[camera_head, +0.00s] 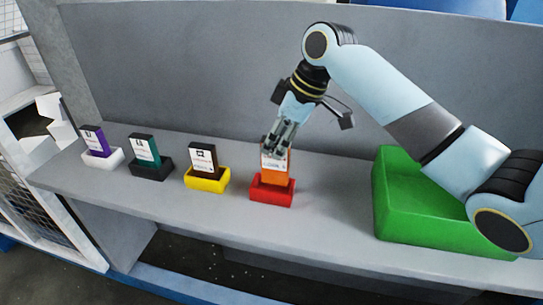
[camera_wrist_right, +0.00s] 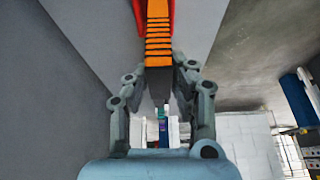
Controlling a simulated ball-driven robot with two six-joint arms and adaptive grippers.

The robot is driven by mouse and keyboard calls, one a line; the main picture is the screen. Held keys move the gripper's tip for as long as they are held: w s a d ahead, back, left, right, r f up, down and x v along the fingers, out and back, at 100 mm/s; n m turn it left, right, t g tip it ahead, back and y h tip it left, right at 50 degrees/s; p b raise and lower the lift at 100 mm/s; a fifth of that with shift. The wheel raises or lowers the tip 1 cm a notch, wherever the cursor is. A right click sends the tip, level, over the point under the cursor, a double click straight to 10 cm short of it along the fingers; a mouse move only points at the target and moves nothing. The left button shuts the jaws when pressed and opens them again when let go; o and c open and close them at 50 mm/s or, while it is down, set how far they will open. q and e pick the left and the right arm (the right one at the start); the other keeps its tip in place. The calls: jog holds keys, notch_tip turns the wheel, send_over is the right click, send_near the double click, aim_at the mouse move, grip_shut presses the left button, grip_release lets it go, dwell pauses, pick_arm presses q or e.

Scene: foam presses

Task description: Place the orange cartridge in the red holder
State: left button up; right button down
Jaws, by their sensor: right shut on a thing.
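The orange cartridge (camera_head: 278,180) stands upright with a white label on its front, and its lower end is in the red holder (camera_head: 271,193) on the grey shelf. My right gripper (camera_head: 279,147) comes down from above and is shut on the cartridge's upper part, covering its top. In the right wrist view the ridged orange cartridge (camera_wrist_right: 158,36) lies between the two fingers (camera_wrist_right: 160,78), with red holder edges (camera_wrist_right: 138,12) showing beside its far end. Whether the cartridge is fully seated cannot be told. My left gripper is not in view.
To the left stand a yellow holder (camera_head: 207,186), a black holder (camera_head: 152,171) and a white holder (camera_head: 102,160), each with a cartridge. A grey wall (camera_head: 200,70) rises behind the shelf (camera_head: 330,225).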

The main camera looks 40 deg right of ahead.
aim_at(275, 162)
jog(key=shift+w+x, duration=0.2)
jog(key=shift+x, duration=0.95)
jog(key=shift+d+f+p, duration=0.2)
jog(key=shift+f+p, duration=0.25)
jog(key=shift+f, duration=1.1)
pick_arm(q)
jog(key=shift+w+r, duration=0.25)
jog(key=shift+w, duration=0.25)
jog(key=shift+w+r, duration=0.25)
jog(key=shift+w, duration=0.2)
pick_arm(e)
jog(key=c, duration=1.2)
grip_release()
jog(key=shift+o, duration=0.2)
